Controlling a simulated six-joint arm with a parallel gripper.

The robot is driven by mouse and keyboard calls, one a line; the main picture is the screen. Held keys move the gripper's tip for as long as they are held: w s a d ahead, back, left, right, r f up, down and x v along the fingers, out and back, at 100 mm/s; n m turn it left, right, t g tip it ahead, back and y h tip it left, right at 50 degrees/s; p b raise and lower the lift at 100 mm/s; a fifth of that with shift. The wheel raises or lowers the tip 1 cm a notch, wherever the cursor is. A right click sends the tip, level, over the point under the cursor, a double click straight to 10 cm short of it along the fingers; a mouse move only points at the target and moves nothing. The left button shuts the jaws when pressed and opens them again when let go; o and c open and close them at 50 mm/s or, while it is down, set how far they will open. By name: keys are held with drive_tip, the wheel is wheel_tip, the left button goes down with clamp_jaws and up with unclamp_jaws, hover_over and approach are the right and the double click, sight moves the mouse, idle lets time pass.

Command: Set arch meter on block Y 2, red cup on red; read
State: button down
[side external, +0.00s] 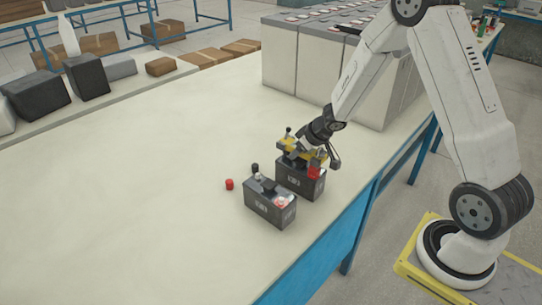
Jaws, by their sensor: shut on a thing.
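Two dark battery blocks stand close together near the table's right edge: a front block (270,208) and a back block (300,182). Their labels are too small to read, so I cannot tell which is Y 2. My gripper (301,157) is shut on the yellow arch meter (290,145) over the back block. A red part (314,173), seemingly the red cup, is at the meter's right end, by the block's top corner. I cannot tell whether it touches the terminal. The gripper partly hides the meter, and its reading is not visible.
A loose red cap (229,184) lies on the table (150,190) left of the blocks. Large grey battery cells (310,70) stand behind.

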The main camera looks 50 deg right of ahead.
sight(312, 151)
drive_tip(key=shift+f, duration=0.35)
unclamp_jaws()
drive_tip(key=shift+f, duration=0.1)
drive_tip(key=shift+v, duration=3.9)
